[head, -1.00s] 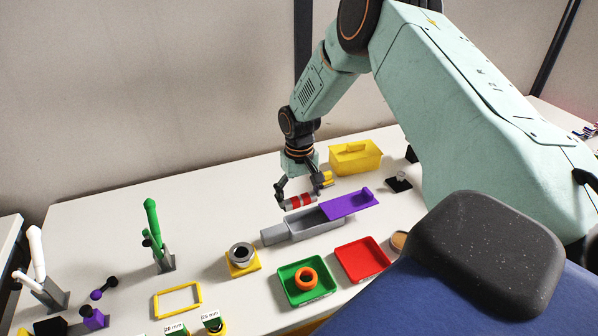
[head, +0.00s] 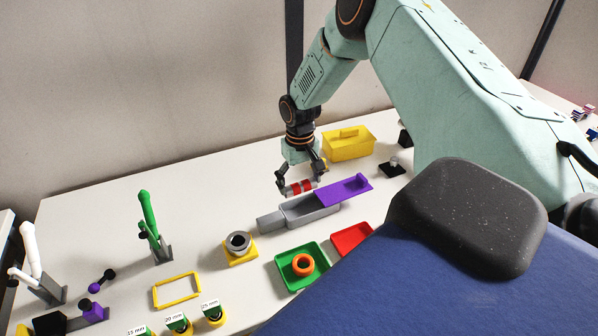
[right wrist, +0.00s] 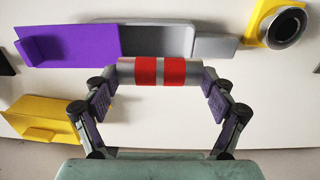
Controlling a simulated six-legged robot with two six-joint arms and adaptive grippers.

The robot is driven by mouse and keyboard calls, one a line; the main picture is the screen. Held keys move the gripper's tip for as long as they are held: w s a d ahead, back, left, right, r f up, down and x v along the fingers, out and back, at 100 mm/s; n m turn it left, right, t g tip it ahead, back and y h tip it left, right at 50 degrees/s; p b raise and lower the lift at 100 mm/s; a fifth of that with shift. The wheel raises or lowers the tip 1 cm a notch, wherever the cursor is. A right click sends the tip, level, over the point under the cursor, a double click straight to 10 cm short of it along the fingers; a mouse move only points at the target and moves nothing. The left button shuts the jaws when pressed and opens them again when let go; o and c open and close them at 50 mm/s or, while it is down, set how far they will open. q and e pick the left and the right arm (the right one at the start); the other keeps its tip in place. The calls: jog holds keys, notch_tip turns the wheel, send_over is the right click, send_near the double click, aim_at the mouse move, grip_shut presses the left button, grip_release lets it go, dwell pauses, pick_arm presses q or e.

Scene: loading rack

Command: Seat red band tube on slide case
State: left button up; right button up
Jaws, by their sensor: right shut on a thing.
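A silver-grey tube with two red bands (head: 296,188) is held level between the two fingers of my right gripper (head: 300,186), one at each end. It also shows in the right wrist view (right wrist: 160,72). The slide case (head: 312,213) is a long grey open-topped box with a narrower grey block at its left end. Its purple lid (head: 343,189) is slid to the right, so part of the case lies open. The tube appears above the table, just behind the case's open part; the exact height gap is unclear. My left gripper is out of view.
A yellow bin (head: 347,147) stands behind to the right. In front are a green tray (head: 287,276) with an orange ring, a red tray (head: 348,238) and a grey ring on a yellow base (head: 239,256). A yellow frame (head: 177,305) and green stand (head: 148,213) are left.

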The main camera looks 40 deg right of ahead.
jog(key=shift+s+d+f+b, duration=0.1)
jog(key=shift+d+f+b, duration=0.1)
jog(key=shift+f, duration=0.2)
jog(key=shift+s+d+f+b, duration=0.1)
jog(key=shift+f+b, duration=0.05)
jog(key=shift+f, duration=0.2)
jog(key=shift+w+f, duration=0.1)
jog(key=shift+f, duration=0.15)
jog(key=shift+w+a+f+b, duration=0.15)
jog(key=shift+a+f+b, duration=0.15)
jog(key=shift+f+b, duration=0.4)
jog(key=shift+d+f+b, duration=0.2)
jog(key=shift+f+b, duration=0.55)
jog(key=shift+f, duration=0.35)
jog(key=shift+a, duration=0.1)
jog(key=shift+a, duration=0.1)
jog(key=shift+f, duration=0.1)
